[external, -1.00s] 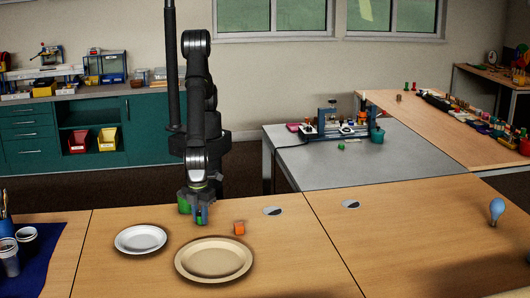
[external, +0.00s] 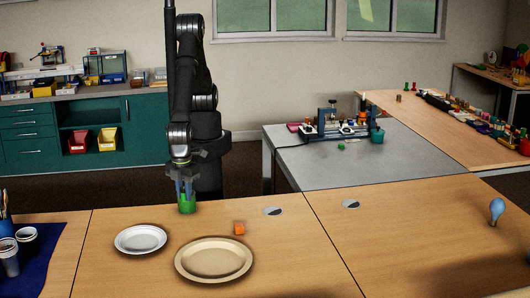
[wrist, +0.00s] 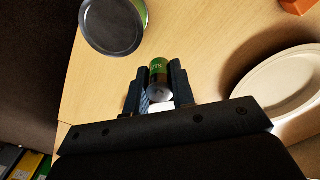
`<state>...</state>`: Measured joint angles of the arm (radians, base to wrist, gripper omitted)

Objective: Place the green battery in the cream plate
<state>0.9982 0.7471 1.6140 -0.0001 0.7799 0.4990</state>
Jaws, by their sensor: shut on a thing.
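My gripper (external: 186,193) is shut on the green battery (wrist: 158,72), which sits between the two fingers in the wrist view with its grey end toward the camera. The cream plate (external: 213,273) lies empty on the table, right and nearer the camera than my gripper.
A white plate (external: 140,239) lies empty left of the cream plate; a pale plate (wrist: 287,92) at the right of the wrist view seems to be it. An orange block (external: 239,228) sits behind the cream plate. Cups (external: 27,240) stand far left. The table's right is mostly clear.

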